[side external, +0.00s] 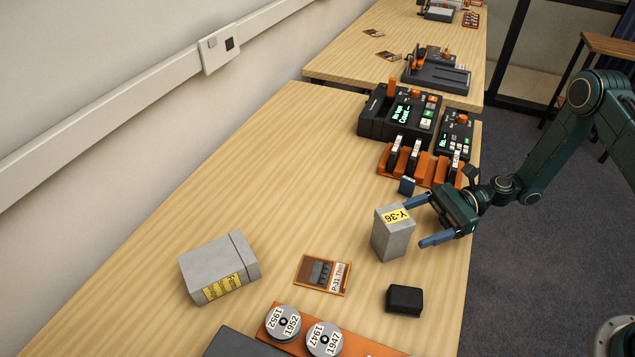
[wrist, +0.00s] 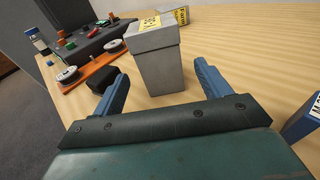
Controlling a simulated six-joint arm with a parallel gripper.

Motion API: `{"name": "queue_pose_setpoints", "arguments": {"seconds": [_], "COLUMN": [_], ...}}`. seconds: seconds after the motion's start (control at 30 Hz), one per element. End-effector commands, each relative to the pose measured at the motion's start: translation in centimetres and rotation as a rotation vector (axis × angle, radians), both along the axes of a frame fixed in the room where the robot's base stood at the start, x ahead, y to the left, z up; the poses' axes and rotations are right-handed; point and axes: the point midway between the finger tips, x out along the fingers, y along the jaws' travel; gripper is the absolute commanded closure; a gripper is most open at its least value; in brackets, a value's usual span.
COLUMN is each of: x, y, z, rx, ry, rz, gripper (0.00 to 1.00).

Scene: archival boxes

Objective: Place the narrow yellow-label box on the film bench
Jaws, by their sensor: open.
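The narrow box (side external: 393,240) is grey, with a yellow label reading Y-36 on its top. It stands upright on the wooden table, and also shows in the wrist view (wrist: 160,70). My gripper (side external: 414,224) is open and low beside its right side in the side view. In the wrist view the box stands ahead of my gripper (wrist: 160,79), in line with the gap between the two blue fingers; no contact shows. A wider grey box (side external: 205,268) with a yellow label stands to the left. I cannot tell for sure which surface is the film bench.
A small black box (side external: 405,300) and a brown card holder (side external: 322,275) lie near the narrow box. An orange rack with reels (side external: 300,329) is at the front. Orange holders (side external: 425,171) and black devices (side external: 396,118) stand behind. Bare table lies left of the narrow box.

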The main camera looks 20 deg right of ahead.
Motion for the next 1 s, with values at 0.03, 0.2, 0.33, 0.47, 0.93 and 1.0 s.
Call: {"name": "queue_pose_setpoints", "arguments": {"seconds": [0.03,0.2,0.33,0.47,0.93,1.0], "x": [0.0,-0.1,-0.2,-0.2,-0.2,-0.2], "y": [-0.7,-2.5,-3.2,-3.4,-3.4,-3.4], "z": [0.1,0.3,0.4,0.4,0.4,0.5], "rx": [0.0,-0.001,-0.001,-0.002,-0.002,-0.005], "ry": [-0.001,-0.001,0.0,0.0,0.0,-0.004], "rz": [-0.003,-0.002,-0.001,0.0,0.0,0.001], "gripper": [0.24,0.24,0.24,0.24,0.24,0.24]}}
